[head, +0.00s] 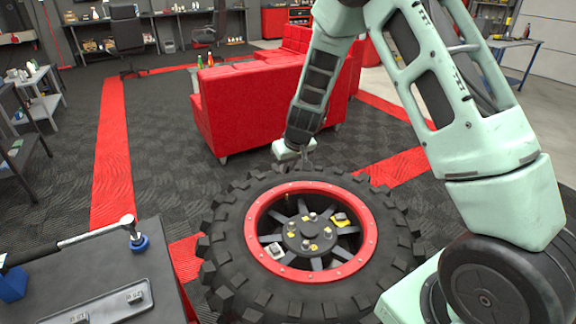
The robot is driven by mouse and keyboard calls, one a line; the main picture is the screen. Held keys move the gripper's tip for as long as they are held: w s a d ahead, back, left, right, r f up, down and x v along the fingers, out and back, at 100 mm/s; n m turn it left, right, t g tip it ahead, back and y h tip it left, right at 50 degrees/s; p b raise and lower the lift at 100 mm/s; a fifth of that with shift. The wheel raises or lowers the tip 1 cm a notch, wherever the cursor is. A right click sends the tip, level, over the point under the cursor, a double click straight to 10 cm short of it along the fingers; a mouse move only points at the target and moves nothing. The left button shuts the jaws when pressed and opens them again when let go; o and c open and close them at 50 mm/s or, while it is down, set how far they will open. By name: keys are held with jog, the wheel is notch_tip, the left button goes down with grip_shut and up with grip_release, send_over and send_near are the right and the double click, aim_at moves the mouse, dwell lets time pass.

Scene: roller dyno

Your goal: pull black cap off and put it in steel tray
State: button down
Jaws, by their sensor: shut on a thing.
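My gripper (308,160) is at the far side of the big black tyre (230,245), just above its tread, near the red sofa. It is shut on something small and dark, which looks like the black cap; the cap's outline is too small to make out. A thin brass-coloured stem (286,198) stands inside the red rim (262,215), apart from my gripper. The steel tray (105,303) lies on the dark table at the lower left, partly cut off by the picture's edge. It holds small grey labelled pieces.
The red sofa (245,105) stands close behind my gripper. Small yellow pieces (342,220) sit in the wheel.

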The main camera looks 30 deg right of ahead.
aim_at(288, 170)
jog(key=shift+r+p, duration=1)
jog(key=shift+r, duration=0.35)
dwell(0.4)
jog(key=shift+r+p, duration=1.8)
jog(key=shift+r, duration=0.45)
jog(key=shift+f, duration=0.1)
